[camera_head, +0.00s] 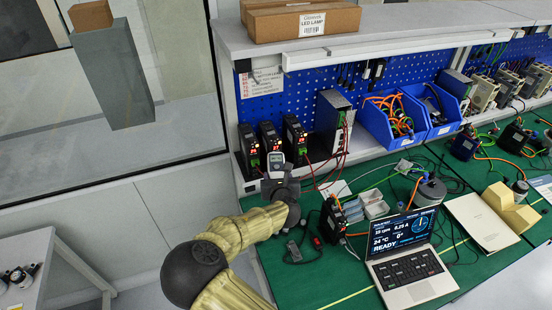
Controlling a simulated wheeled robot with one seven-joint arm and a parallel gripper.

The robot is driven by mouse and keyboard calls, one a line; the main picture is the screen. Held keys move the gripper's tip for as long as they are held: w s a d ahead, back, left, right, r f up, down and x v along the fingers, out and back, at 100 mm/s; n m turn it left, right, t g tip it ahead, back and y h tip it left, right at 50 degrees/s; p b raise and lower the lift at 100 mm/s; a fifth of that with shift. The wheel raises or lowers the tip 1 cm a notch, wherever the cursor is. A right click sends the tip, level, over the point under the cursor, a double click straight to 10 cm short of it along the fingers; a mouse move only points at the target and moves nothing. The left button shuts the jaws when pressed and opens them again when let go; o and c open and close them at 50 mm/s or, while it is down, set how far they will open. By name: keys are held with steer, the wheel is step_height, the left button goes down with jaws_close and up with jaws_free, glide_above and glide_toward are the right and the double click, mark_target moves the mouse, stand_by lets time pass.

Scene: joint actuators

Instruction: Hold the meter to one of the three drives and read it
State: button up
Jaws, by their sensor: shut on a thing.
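Three black drives stand in a row on the shelf at the back left of the bench: the left drive (249,146), the middle drive (269,137) and the right drive (294,138). Each shows small green and red or orange marks on its front. My gripper (278,178) is shut on the meter (276,163), a small light-grey handheld unit with a screen. The meter is upright in front of the middle drive and covers its lower part. I cannot tell whether it touches the drive. The reading is too small to make out.
A taller grey unit (333,122) with red wires stands right of the drives. Blue bins (393,125) hold orange cables. An open laptop (408,262), a notebook (483,222) and a motor (430,192) lie on the green mat. A cardboard box (303,22) rests on the upper shelf.

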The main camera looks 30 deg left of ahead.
steer(key=s+d, duration=0.4)
steer(key=shift+d, duration=0.3)
stand_by(0.6)
